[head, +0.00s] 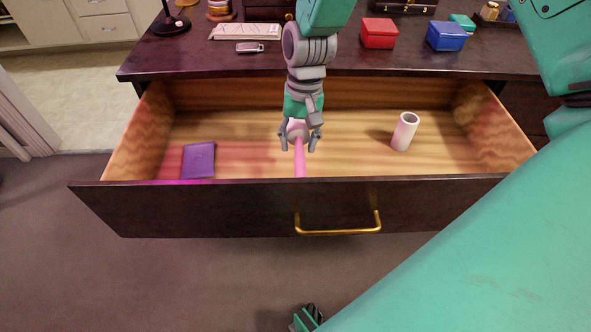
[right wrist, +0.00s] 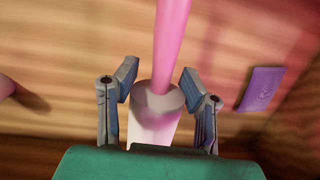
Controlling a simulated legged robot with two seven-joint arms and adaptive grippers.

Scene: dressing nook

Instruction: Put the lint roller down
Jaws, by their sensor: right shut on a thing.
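My right gripper (head: 300,146) points down into the open drawer (head: 300,208), near its middle. It is shut on the lint roller, whose pink handle (head: 300,164) sticks out toward the drawer front. In the right wrist view, the handle (right wrist: 171,40) runs away from a greyish collar, with a white part (right wrist: 154,130) between the fingers. Much of the roller is hidden by the gripper in the head view. I cannot tell whether it touches the drawer floor. A small part of what looks like my left gripper (head: 309,316) shows at the bottom edge; its jaws are unclear.
A purple booklet (head: 198,160) lies at the drawer's left, and a white cylinder (head: 404,132) stands or leans at its right. Bare drawer floor lies between them. The dark desktop (head: 190,60) behind holds a red box (head: 379,33) and a blue box (head: 446,36).

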